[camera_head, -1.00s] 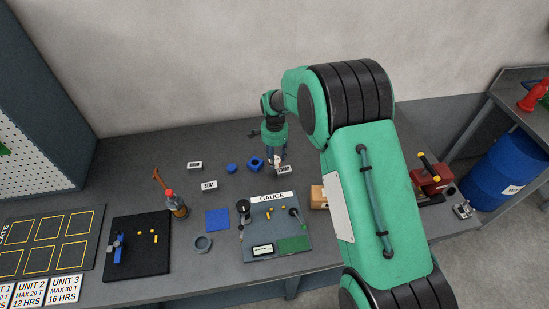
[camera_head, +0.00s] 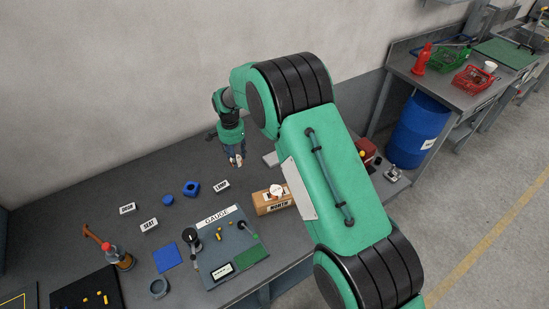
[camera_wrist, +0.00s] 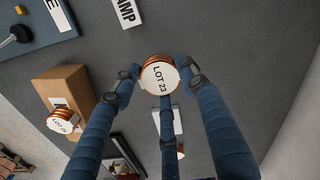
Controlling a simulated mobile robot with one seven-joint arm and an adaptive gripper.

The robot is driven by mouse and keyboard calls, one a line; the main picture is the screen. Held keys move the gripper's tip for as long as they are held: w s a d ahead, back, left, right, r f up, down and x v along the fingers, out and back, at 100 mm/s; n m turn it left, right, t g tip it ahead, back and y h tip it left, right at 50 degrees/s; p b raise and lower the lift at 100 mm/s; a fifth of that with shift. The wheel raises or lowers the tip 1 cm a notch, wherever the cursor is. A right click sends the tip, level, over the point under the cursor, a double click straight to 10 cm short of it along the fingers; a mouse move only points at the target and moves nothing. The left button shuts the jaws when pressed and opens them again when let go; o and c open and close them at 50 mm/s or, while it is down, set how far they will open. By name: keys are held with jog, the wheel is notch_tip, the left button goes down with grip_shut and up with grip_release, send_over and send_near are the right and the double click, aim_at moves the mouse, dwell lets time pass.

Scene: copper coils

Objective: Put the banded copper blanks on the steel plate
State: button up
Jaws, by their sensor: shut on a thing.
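My gripper (camera_head: 237,161) is shut on a round copper blank (camera_wrist: 160,77) with a white face reading LOT 23. In the wrist view the blank sits between the blue fingertips, with copper layers along its rim.
The gauge board (camera_head: 222,238) with small yellow pieces lies left of the box. A red device (camera_head: 366,150) is partly hidden beyond my arm. The bench's back left is clear.

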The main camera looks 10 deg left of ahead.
notch_tip(320, 180, up, 4)
send_over(275, 158)
jog(key=shift+w+r+m, duration=0.15)
jog(key=shift+w+m, duration=0.2)
jog(key=shift+m, duration=0.05)
jog(key=shift+f, duration=3.15)
jog(key=shift+f, duration=1.85)
jog(key=shift+f+b, duration=0.15)
jog(key=shift+b, duration=0.15)
jog(key=o, duration=1.3)
jog(key=shift+c, duration=0.2)
